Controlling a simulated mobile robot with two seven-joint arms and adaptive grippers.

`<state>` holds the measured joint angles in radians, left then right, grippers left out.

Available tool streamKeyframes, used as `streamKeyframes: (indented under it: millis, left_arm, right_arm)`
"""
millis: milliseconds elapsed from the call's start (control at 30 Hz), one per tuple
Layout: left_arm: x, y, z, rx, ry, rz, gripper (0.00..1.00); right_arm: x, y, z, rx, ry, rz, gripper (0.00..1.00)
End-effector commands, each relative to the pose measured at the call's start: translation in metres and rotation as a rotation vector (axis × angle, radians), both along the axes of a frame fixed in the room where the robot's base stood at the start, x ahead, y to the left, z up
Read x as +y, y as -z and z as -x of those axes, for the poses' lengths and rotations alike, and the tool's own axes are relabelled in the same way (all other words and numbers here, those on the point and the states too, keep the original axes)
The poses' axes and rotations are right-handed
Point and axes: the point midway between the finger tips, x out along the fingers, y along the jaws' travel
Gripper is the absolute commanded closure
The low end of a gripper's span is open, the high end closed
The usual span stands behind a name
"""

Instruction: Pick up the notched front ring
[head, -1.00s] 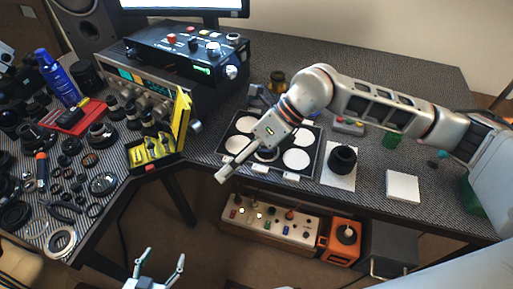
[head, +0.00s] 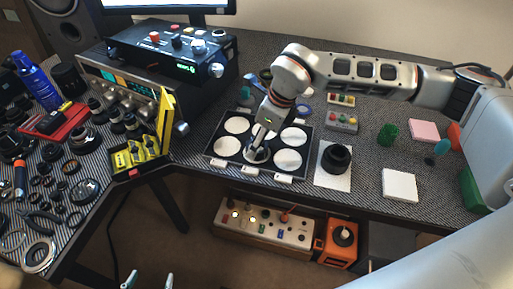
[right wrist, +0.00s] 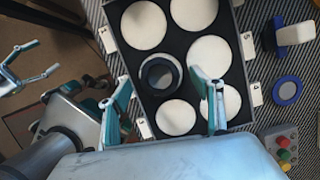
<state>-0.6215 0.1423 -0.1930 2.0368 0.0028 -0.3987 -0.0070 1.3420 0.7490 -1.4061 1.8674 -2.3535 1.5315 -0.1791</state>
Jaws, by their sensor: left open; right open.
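A dark round ring (right wrist: 147,79) with a grey middle sits on a white disc in the black tray (right wrist: 232,77). I take it for the front ring, but cannot make out notches. My right gripper (right wrist: 161,80) is open, its two fingers on either side of the ring and apart from it in the right wrist view. In the head view the right gripper (head: 257,147) points down over the front middle of the tray (head: 215,163), largely covering the ring. My left gripper (head: 148,279) is open and empty at the bottom edge, away from the bench.
A black lens part (head: 336,157) stands on a white sheet right of the tray. A blue-rimmed disc (right wrist: 287,90) and a button box (right wrist: 284,145) lie beside the tray. Many loose rings and tools cover the left bench. A yellow-lidded case (head: 138,172) stands left of the tray.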

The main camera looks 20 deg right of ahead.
Motion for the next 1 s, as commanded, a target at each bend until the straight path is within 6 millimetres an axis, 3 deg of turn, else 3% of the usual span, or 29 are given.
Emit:
streamKeyframes:
  millis: [133,400,567,1000]
  left_arm:
    - [0.001,0.008,0.004,0.011,0.001,-0.005,0.39]
    - [0.001,0.006,0.002,0.008,0.001,-0.007,0.39]
    - [0.001,0.005,0.002,0.006,0.002,-0.005,0.39]
    - [0.0,0.004,0.001,0.004,0.001,-0.002,0.39]
  right_arm:
    - [0.006,0.024,-0.003,0.006,-0.001,-0.001,0.35]
    - [0.007,0.027,-0.005,0.001,0.0,-0.001,0.35]
    - [0.007,0.027,-0.005,0.001,0.0,-0.001,0.71]
    - [0.007,0.022,-0.005,0.0,0.0,-0.001,0.72]
